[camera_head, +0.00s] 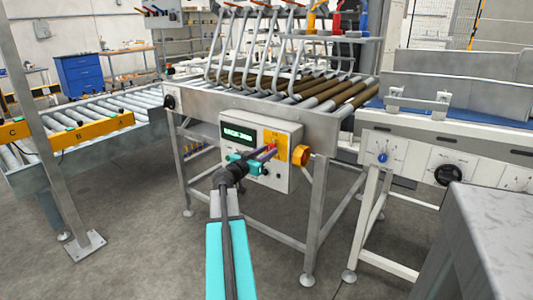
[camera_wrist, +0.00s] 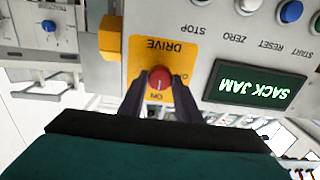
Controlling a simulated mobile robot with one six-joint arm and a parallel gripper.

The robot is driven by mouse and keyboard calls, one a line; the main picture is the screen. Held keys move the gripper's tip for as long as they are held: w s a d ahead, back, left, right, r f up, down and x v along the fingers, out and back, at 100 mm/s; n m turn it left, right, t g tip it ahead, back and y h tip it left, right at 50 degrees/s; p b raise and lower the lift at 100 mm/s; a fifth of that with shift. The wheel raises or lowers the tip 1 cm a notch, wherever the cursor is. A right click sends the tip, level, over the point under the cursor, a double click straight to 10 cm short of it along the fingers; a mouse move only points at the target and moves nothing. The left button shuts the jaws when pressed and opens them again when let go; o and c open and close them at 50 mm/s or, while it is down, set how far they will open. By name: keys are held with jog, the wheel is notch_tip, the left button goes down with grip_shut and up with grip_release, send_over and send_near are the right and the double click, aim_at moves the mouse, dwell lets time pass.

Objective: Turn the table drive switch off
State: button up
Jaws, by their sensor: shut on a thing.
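The drive switch is a red round knob (camera_wrist: 159,79) on a yellow plate (camera_wrist: 158,50) marked DRIVE, with ON printed on it. The wrist view shows the panel upside down. In the head view the yellow plate (camera_head: 277,139) is on the right part of a light control box (camera_head: 281,178). My gripper (camera_head: 268,153) reaches the box from the front, and in the wrist view its dark fingers (camera_wrist: 159,90) are shut on the red knob, one on each side. The fingers hide part of the knob and plate, and I cannot tell which way the knob points.
A display (camera_wrist: 255,83) reads SACK JAM beside the plate. Blue (camera_wrist: 291,11) and white (camera_wrist: 247,6) buttons lie along the panel. A roller table (camera_head: 335,92) stands above, and a grey block (camera_head: 490,240) is at right.

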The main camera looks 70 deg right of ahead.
jog(key=shift+n, duration=0.3)
jog(key=shift+b, duration=0.4)
jog(key=shift+w+d+n+b, duration=0.1)
jog(key=shift+n+b, duration=0.9)
jog(key=shift+n, duration=0.5)
jog(key=n+b, duration=0.1)
jog(key=n, duration=0.4)
jog(key=shift+r, duration=0.15)
jog(key=n, duration=0.5)
jog(key=shift+p, duration=0.3)
jog(key=n+p, duration=0.1)
jog(key=n, duration=0.3)
jog(key=shift+n, duration=0.3)
